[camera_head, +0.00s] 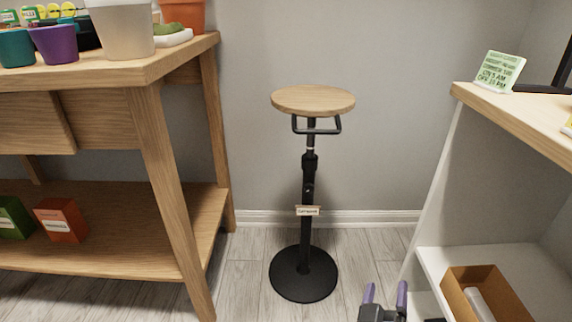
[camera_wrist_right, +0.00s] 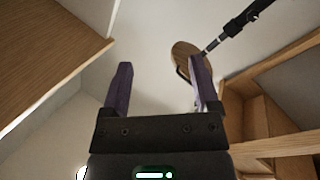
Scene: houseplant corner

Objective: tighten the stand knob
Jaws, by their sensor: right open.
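The plant stand has a round wooden top (camera_head: 313,100), a thin black pole (camera_head: 306,230) and a round black base (camera_head: 303,285). A thicker black collar (camera_head: 309,164) sits midway up the pole; the knob there is too small and dark to make out clearly. A small label hangs lower on the pole. My right gripper (camera_head: 385,290) is low, to the right of the base and apart from the stand. It is open and empty. In the right wrist view the wooden top (camera_wrist_right: 184,52) shows partly behind one finger of the gripper (camera_wrist_right: 160,75). My left gripper is out of view.
A wooden bench (camera_head: 165,170) with pots on top stands at left, with a green box (camera_head: 14,217) and a red box (camera_head: 60,220) on its lower shelf. A white-sided shelf unit (camera_head: 440,195) with a brown box (camera_head: 486,291) stands at right. Floor around the stand is clear.

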